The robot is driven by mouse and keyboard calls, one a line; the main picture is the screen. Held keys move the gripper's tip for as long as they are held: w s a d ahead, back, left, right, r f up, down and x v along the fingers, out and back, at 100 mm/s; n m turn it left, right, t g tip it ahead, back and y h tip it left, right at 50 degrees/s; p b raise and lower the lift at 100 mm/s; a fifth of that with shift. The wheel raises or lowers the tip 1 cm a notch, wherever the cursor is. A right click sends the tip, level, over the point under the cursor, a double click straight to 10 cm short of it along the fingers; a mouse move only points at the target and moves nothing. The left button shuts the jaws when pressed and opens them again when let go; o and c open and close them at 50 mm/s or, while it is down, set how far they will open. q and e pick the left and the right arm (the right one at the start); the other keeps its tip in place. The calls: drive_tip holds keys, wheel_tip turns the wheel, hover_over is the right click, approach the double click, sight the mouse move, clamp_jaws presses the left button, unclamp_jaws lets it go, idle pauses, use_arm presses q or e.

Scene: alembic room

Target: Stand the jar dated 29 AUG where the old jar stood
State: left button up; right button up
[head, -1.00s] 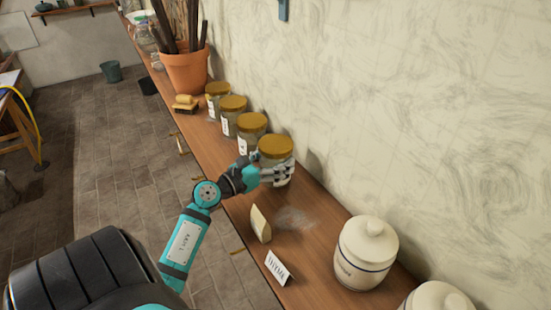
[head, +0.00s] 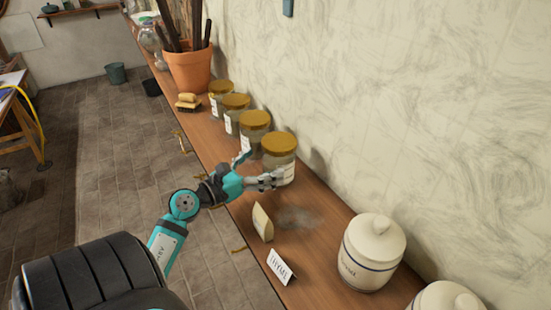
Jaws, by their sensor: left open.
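Several glass jars with gold lids and white labels stand in a row on the wooden shelf along the wall. The nearest jar (head: 286,172) stands upright at the front of the row; the others (head: 254,134) stand behind it. The label dates are too small to read, so I cannot tell which is 29 AUG. My left gripper (head: 277,181) is open at the lower near-left side of the nearest jar, in front of part of it; I cannot tell if they touch. A pale dusty patch (head: 297,217) marks bare shelf nearer than this jar. My right gripper is not in view.
A tan wedge-shaped block (head: 262,222) and a THYME card (head: 281,267) stand near the shelf's front edge. A white lidded crock (head: 373,252) stands to the right, with another (head: 444,297) partly cut off. A terracotta pot (head: 188,70) and brush (head: 188,102) are farther back.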

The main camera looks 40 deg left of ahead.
use_arm(q)
drive_tip(key=s+b, duration=0.1)
drive_tip(key=s, duration=0.4)
drive_tip(key=shift+a+f+b, duration=0.15)
drive_tip(key=shift+a+b, duration=0.05)
drive_tip(key=shift+b, duration=0.2)
drive_tip(key=shift+s+a+r, duration=0.1)
drive_tip(key=shift+s+r, duration=0.1)
drive_tip(key=shift+s, duration=0.45)
